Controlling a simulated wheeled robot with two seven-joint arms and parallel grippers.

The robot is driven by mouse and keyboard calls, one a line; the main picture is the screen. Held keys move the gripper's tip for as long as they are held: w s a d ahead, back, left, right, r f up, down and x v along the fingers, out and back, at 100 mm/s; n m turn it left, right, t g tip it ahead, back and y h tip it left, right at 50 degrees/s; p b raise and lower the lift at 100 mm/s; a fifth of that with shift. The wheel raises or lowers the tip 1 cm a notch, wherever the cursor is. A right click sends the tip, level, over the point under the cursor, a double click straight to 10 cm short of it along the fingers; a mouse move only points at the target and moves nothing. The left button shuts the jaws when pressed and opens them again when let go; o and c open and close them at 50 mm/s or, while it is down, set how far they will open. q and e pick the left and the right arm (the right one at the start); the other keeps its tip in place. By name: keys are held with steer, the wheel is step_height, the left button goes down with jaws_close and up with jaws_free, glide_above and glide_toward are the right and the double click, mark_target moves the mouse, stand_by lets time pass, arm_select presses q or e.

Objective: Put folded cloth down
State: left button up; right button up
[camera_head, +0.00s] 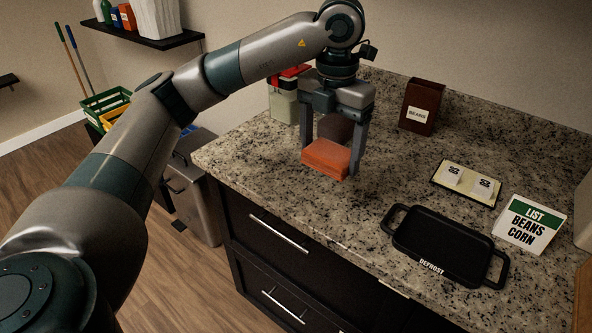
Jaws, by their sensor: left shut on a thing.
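My left gripper (334,150) points down over the granite counter, near its left end. It is shut on an orange folded cloth (325,159), with one finger on each side of it. The cloth is a flat, layered block, low over the counter; I cannot tell whether it touches the surface. A dark rounded thing (336,127) shows between the fingers behind the cloth and is partly hidden. My right gripper is not in view.
A light container with a red top (284,104) stands behind the gripper. A brown BEANS box (421,106) stands at the back. At right are a black DEFROST tray (444,243), a small tray with two labelled items (467,184) and a LIST sign (529,224). Counter between is clear.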

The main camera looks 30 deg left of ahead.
arm_select(q)
steer(key=p, duration=0.2)
glide_above(296, 176)
step_height(296, 176, down, 7)
steer(key=shift+r, duration=0.15)
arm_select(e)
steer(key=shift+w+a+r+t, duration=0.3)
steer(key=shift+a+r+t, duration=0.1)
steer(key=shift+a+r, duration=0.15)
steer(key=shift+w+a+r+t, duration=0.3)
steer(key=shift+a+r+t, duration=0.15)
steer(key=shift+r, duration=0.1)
arm_select(q)
steer(key=shift+s+f, duration=0.1)
steer(key=shift+f, duration=0.3)
step_height(296, 176, down, 3)
steer(key=shift+f+p, duration=0.1)
steer(key=shift+p, duration=0.6)
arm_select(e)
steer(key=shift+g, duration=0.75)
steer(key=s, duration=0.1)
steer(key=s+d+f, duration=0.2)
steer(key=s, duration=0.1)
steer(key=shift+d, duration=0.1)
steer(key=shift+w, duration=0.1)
arm_select(q)
steer(key=shift+f, duration=0.1)
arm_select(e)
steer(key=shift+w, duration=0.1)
